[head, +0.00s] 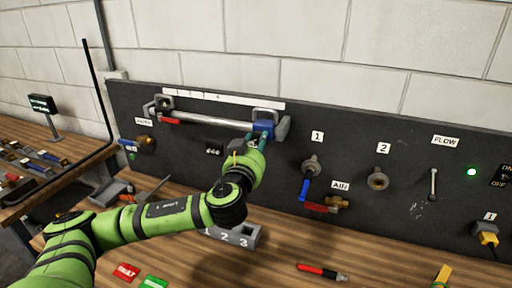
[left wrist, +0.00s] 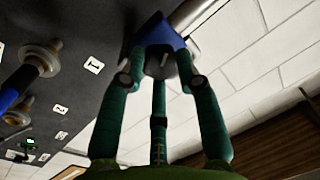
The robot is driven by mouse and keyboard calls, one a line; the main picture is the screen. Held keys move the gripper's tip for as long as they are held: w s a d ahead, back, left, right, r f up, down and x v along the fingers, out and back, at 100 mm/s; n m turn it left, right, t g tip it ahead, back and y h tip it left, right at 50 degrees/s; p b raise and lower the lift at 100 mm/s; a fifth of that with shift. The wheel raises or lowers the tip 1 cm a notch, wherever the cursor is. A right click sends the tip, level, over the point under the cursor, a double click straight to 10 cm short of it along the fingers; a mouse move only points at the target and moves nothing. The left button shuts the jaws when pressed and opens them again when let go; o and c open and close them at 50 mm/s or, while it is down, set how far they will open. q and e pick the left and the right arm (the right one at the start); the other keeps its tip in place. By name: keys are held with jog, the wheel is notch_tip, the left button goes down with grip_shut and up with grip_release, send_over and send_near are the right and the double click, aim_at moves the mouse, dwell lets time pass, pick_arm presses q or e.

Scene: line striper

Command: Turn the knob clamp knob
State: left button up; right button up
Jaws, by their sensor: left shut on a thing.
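The knob clamp is a blue block (head: 264,128) at the right end of a silver bar (head: 215,121) on the dark panel. My left gripper (head: 260,138) reaches up to its front and hides most of the knob in the head view. In the left wrist view, the blue clamp (left wrist: 160,33) lies just beyond the fingers. The dark round knob (left wrist: 161,68), with a light mark on its face, sits between the fingertips of my left gripper (left wrist: 160,60), which is shut on it. My right gripper is not in view.
To the right on the panel (head: 410,215) are a blue-handled valve (head: 305,188), a red-handled valve (head: 322,208) and a round fitting (head: 378,180). Below my forearm, a grey numbered block (head: 240,236) stands on the wooden bench (head: 205,262). A red marker (head: 320,272) lies at the front.

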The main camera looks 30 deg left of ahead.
pick_arm(q)
jog(key=m+b, duration=0.1)
jog(key=m, duration=0.2)
jog(key=m+b, duration=0.1)
jog(key=m, duration=0.1)
jog(key=shift+a+m+t, duration=0.1)
jog(key=shift+m+t, duration=0.3)
jog(key=m, duration=0.3)
jog(key=shift+r, duration=0.1)
jog(key=m, duration=0.3)
jog(key=shift+t+h, duration=0.3)
jog(key=shift+h, duration=0.1)
jog(key=m, duration=0.4)
jog(key=shift+a+h, duration=0.1)
jog(key=shift+h, duration=0.3)
jog(key=m+p, duration=0.1)
jog(key=m, duration=0.2)
jog(key=shift+r+h, duration=0.1)
jog(key=shift+h, duration=0.2)
jog(key=m+p, duration=0.1)
jog(key=m, duration=0.3)
jog(key=shift+a+p, duration=0.1)
jog(key=shift+p, duration=0.25)
jog(key=shift+m+h+p, duration=0.5)
jog(key=shift+m+p, duration=0.15)
jog(key=shift+m, duration=0.95)
